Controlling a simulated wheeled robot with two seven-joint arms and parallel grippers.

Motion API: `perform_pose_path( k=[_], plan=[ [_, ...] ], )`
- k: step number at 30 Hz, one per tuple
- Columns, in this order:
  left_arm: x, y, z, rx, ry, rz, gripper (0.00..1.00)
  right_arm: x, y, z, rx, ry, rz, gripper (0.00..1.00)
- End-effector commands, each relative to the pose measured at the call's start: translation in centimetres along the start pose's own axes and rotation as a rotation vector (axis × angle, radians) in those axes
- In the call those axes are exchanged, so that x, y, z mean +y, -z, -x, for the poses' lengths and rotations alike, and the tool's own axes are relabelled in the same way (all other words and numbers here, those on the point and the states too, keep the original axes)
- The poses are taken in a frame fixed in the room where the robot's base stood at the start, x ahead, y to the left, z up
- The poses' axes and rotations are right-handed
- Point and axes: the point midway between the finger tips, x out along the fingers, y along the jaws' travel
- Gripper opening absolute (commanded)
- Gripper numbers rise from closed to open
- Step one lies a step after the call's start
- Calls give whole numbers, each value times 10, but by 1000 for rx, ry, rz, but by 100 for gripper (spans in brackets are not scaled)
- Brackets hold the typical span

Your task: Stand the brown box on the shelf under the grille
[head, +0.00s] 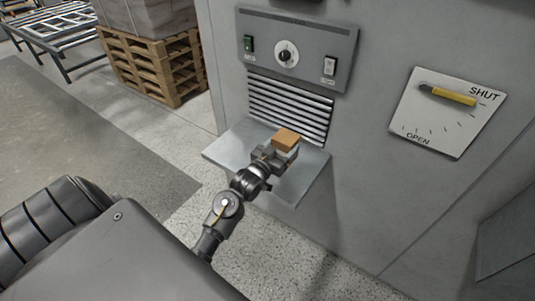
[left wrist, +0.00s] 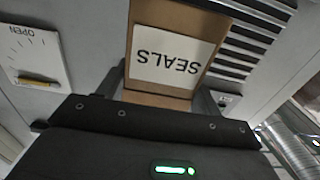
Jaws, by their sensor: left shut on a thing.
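The brown box (head: 285,138) is between the fingers of my left gripper (head: 279,154), which is shut on it. In the head view the box is over the grey metal shelf (head: 232,150), in front of the slatted grille (head: 290,106). I cannot tell whether its underside touches the shelf, as the gripper hides it. In the left wrist view the box (left wrist: 145,18) shows a white label reading SEALS, upside down in the picture. The grille (left wrist: 243,45) shows to its right there. My right gripper is not in view.
A control panel (head: 299,50) with switches and a dial is above the grille. A plate with a yellow lever (head: 447,95), marked SHUT and OPEN, is on the wall to the right. Wooden pallets (head: 152,67) stand at the back left. The shelf's left part is bare.

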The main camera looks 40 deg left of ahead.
Motion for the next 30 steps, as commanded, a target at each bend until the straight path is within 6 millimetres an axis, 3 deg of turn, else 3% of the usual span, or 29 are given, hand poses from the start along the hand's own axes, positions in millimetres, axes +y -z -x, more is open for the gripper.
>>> perform_pose_path(
  k=[1,3,9,19,24,30],
  plan=[
    [-15,-2,-2,-2,2,-3,34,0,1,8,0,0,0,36],
    [-26,-19,-5,-3,2,0,34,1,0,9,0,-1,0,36],
    [-50,-49,-9,1,1,1,34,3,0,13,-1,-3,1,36],
    [-60,-62,-10,1,0,0,34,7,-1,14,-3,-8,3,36],
    [-62,-86,-11,1,-1,2,34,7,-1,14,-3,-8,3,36],
    [-62,-95,-11,4,0,0,34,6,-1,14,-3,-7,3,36]
  ],
)
